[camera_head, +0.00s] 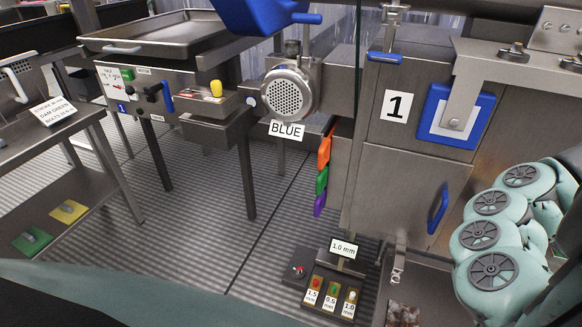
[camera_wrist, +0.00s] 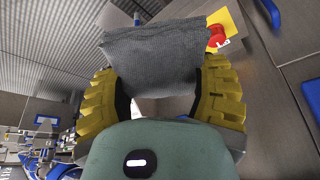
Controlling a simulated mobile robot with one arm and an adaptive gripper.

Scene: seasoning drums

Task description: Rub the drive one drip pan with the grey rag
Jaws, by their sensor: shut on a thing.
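In the wrist view my gripper (camera_wrist: 160,72) has its yellow ribbed fingers on both sides of the grey rag (camera_wrist: 152,48). It is shut on the rag, which spans between the fingers and hangs out beyond them. My gripper does not show in the head view.
A round perforated motor cover (camera_head: 287,95) stands above the BLUE label. A red button on a yellow plate (camera_wrist: 216,36) is close to the rag in the wrist view. A bench (camera_head: 60,150) stands left; a button box (camera_head: 332,293) is low in front. Ribbed floor between is clear.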

